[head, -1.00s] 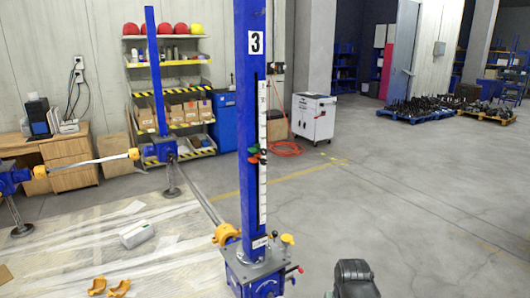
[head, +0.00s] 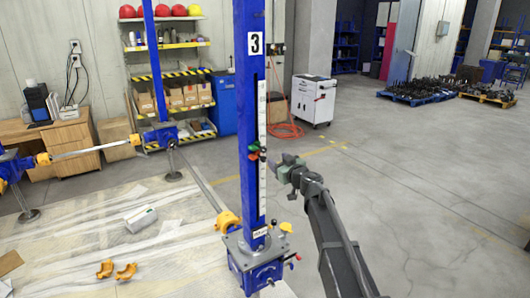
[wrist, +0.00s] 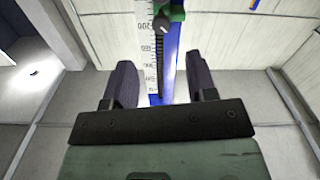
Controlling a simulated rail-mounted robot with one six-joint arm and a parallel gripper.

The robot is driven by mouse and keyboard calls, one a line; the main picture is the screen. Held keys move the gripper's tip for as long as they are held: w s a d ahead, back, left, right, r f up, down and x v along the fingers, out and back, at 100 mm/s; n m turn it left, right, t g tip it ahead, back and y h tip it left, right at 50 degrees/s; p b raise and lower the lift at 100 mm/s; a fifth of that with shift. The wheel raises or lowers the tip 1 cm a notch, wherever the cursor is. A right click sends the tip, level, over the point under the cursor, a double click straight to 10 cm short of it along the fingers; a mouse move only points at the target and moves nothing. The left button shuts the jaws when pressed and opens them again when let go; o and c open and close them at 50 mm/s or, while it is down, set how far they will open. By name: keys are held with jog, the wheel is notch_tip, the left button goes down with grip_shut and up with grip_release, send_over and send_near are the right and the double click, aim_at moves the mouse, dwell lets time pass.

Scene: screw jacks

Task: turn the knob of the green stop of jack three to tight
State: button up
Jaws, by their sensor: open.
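Jack three (head: 250,110) is a tall blue column with a "3" label and a white scale strip (head: 262,190). The green stop (head: 253,147) sits partway up the column, just above a red piece. In the wrist view the green stop (wrist: 178,13) is at the top edge, partly cut off, with a dark round knob (wrist: 161,24) with a light mark at its front. My gripper (head: 276,163) is just right of the column near stop height. In the wrist view my gripper (wrist: 160,65) is open and empty, its fingers apart below the knob.
The jack's blue base (head: 255,262) has yellow and red small handles on its right. A white cabinet (head: 313,100) stands farther back. The floor on the right is largely clear.

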aim_at(264, 151)
jog(key=x, duration=0.9)
jog(key=shift+w+a, duration=0.25)
jog(key=c, duration=0.9)
jog(key=shift+m, duration=0.4)
jog(key=shift+c, duration=0.2)
jog(key=shift+s+m, duration=0.1)
jog(key=shift+m, duration=2.4)
jog(key=o, duration=0.9)
jog(key=shift+o, duration=0.2)
jog(key=shift+s, duration=0.1)
